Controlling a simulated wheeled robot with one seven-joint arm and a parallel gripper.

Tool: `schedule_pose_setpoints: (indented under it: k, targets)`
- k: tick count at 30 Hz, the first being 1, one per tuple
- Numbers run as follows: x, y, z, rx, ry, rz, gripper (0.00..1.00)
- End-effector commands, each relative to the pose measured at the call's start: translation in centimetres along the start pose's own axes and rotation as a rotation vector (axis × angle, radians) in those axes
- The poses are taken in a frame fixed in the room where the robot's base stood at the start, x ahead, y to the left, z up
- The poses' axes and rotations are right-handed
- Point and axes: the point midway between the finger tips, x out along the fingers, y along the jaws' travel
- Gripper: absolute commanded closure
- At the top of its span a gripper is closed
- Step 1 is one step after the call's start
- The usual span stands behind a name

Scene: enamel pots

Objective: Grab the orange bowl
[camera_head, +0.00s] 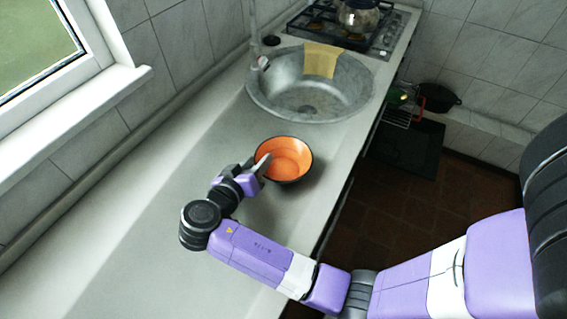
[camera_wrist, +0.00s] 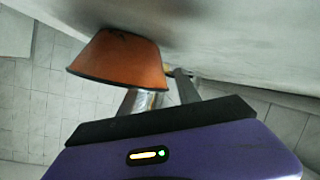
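The orange bowl (camera_head: 290,160), with a dark rim, stands upright on the grey counter just in front of the sink. My gripper (camera_head: 260,166) is at the bowl's left rim, with a finger reaching over the rim. In the wrist view the bowl (camera_wrist: 120,58) appears upside down with its orange outer side showing. My gripper (camera_wrist: 168,88) has its fingers spread there. One finger passes behind the rim, its tip hidden by the bowl. The other is outside, just right of the bowl, with a small gap visible.
A round metal sink (camera_head: 270,105) with a yellow cloth (camera_head: 321,60) on its edge lies behind the bowl. A stove (camera_head: 385,35) holds a kettle (camera_head: 358,15). The counter (camera_head: 120,255) is clear at the left; its front edge runs close right of the bowl.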

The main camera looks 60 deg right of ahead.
Motion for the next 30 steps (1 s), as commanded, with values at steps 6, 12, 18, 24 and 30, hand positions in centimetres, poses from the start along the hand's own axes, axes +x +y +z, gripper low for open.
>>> schedule_pose_setpoints:
  k: [6, 12, 18, 24, 30]
  targets:
    - [3.1, 0.1, -0.1, -0.001, -0.002, 0.002, 0.61]
    - [4.1, 0.0, 0.0, 0.000, -0.001, 0.000, 0.61]
    - [4.1, 0.0, 0.0, 0.001, -0.001, 0.000, 0.69]
    - [4.1, 0.0, 0.0, 0.000, -0.001, 0.000, 1.00]
    - [4.1, 0.0, 0.0, 0.001, 0.000, -0.001, 1.00]
